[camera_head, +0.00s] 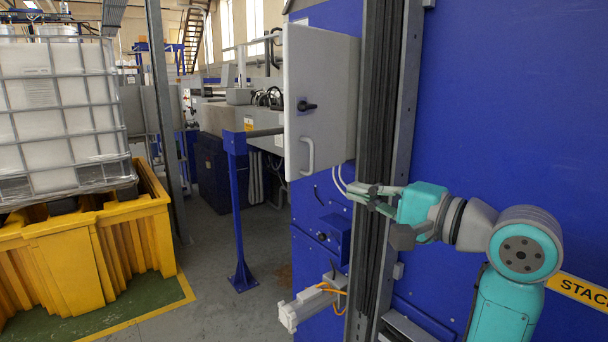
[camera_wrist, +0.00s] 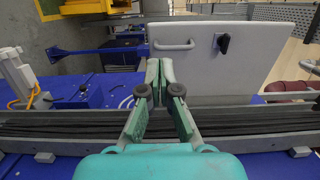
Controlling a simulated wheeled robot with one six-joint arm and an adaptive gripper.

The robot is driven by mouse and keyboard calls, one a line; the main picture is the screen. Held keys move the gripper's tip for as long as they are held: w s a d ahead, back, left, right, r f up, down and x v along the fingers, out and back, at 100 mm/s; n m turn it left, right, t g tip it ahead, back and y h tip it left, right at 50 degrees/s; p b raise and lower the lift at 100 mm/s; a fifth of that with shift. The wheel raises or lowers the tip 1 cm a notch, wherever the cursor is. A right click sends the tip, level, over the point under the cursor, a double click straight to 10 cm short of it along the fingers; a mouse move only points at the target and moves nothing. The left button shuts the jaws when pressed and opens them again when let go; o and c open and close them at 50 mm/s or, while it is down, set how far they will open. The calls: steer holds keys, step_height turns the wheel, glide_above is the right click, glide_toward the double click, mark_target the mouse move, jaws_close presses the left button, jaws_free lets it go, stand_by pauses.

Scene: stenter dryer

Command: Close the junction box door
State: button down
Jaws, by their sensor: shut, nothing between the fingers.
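The grey junction box door (camera_head: 325,90) is on the blue machine at upper centre in the head view. It has a black latch (camera_head: 307,105) and, lower down, a pale bar handle (camera_head: 308,154), both near its left edge. That edge seems to stand out from the machine; the exact angle and the inside of the box cannot be seen. In the wrist view the door (camera_wrist: 255,75) fills the upper right, with its handle (camera_wrist: 174,45) and latch (camera_wrist: 223,43). My gripper (camera_head: 356,190) is shut and empty, below and right of the handle, apart from the door.
Dark vertical trunking (camera_head: 376,100) runs beside the door, behind my gripper. A blue post with a rail (camera_head: 238,200) stands left of the door. A grey actuator (camera_head: 305,308) juts out below. A yellow bund (camera_head: 80,250) carries a white tank at left; some floor between is clear.

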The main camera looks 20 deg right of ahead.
mark_target(290, 171)
steer(key=x, duration=1.4)
